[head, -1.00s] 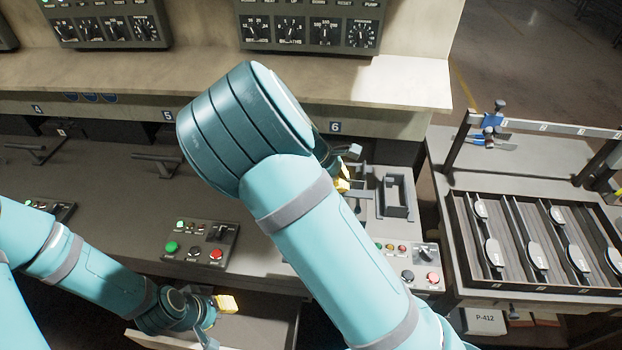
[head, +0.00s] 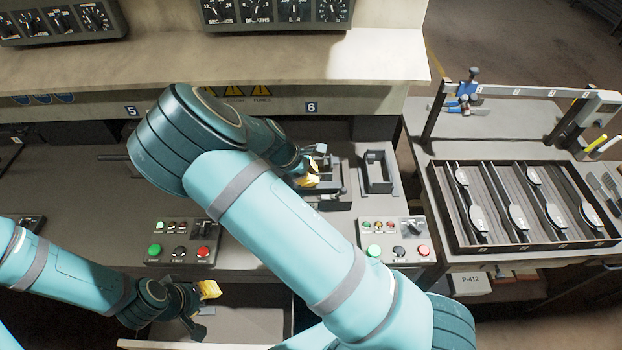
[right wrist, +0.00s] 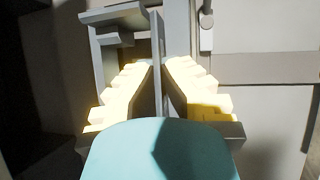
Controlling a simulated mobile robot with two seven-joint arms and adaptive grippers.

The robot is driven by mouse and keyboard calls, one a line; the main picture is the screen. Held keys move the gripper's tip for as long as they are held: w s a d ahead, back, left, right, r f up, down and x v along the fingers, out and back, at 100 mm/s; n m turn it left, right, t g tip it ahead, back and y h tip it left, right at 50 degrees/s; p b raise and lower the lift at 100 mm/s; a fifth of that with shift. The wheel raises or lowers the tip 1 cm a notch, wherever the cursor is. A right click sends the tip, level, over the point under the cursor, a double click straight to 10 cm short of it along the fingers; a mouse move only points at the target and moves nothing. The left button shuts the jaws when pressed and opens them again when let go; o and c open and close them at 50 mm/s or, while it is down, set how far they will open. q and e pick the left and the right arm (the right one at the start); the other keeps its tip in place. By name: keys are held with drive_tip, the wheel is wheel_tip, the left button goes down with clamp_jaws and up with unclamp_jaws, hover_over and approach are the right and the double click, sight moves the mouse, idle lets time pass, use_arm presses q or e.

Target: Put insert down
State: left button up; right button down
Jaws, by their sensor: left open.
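My right gripper (head: 312,174) is over the bench below the label 6, partly hidden by my own arm. In the right wrist view its pale, yellow-edged fingers (right wrist: 160,68) close from both sides on the thin wall of a grey frame-shaped insert (right wrist: 100,55). The insert's lower part is hidden behind the fingers and my wrist. From these views I cannot tell whether it rests on the surface beneath. My left gripper (head: 204,308) is open and empty, low at the bench front by an open drawer (head: 245,325).
A similar grey bracket (head: 378,186) stands to the right of my right gripper. Button panels (head: 184,241) and (head: 394,240) sit along the bench front. A compartment tray (head: 520,243) with several brake shoes lies on the right table. A shelf (head: 220,60) overhangs the bench.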

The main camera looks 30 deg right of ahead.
drive_tip(key=shift+f, duration=0.9)
drive_tip(key=shift+f, duration=0.15)
drive_tip(key=c, duration=1.1)
unclamp_jaws()
drive_tip(key=shift+c, duration=0.2)
drive_tip(key=v, duration=1.2)
